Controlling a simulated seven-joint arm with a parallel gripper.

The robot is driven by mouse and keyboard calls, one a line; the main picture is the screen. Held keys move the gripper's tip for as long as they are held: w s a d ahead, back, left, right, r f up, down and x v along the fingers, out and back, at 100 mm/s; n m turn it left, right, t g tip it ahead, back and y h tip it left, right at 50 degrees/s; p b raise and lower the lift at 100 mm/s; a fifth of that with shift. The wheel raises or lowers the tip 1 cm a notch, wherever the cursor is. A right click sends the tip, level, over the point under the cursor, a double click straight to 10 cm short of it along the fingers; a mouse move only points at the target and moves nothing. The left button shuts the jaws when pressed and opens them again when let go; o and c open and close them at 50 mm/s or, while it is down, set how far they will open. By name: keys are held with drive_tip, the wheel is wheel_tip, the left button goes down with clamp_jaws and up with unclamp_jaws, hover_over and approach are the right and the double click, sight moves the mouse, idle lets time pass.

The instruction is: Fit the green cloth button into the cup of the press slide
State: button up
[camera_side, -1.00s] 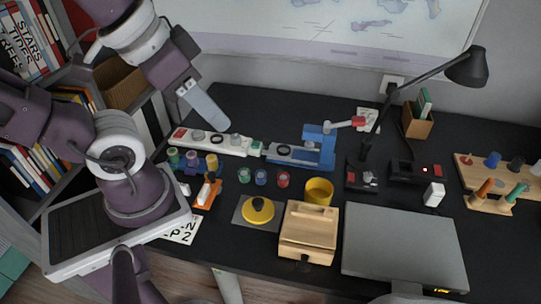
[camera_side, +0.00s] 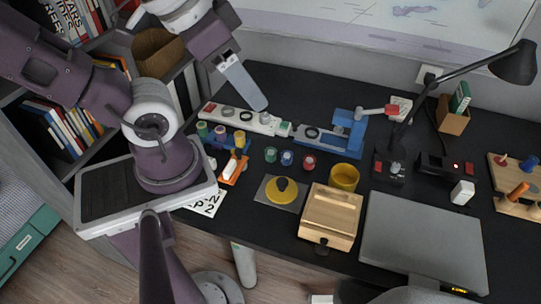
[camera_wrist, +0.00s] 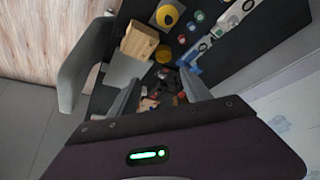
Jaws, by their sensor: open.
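A small green round piece (camera_side: 271,155), too small to tell whether it is the cloth button itself or a dish holding it, lies on the black desk left of similar blue and red ones. It also shows in the wrist view (camera_wrist: 198,15). The white press slide (camera_side: 226,113) lies behind it, leading towards the blue press (camera_side: 345,140) with its red-tipped handle. A dark ring shows on the slide; the cup is too small to make out surely. My gripper (camera_side: 262,104) is open and empty above the slide; its spread fingers show in the wrist view (camera_wrist: 160,92).
A blue rack (camera_side: 219,140) holds green, purple and yellow spools. A yellow disc with a black knob (camera_side: 283,190), a yellow cup (camera_side: 344,177), a wooden box (camera_side: 329,213) and a grey laptop (camera_side: 420,235) fill the front. A black lamp (camera_side: 455,75) arches over the right.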

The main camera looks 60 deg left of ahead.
drive_tip(key=w+a+f+n+g, duration=0.1)
drive_tip(key=w+a+f+n, duration=0.1)
drive_tip(key=w+f+n, duration=0.3)
drive_tip(key=n+g, duration=0.5)
drive_tip(key=n, duration=1.4)
hover_over(271, 153)
drive_tip(key=f, duration=1.7)
drive_tip(key=s+f, duration=0.1)
drive_tip(key=f, duration=0.7)
drive_tip(key=shift+f, duration=0.25)
drive_tip(key=f, duration=0.5)
drive_tip(key=w+f, duration=0.1)
drive_tip(key=f, duration=0.1)
drive_tip(key=shift+f, duration=0.2)
clamp_jaws()
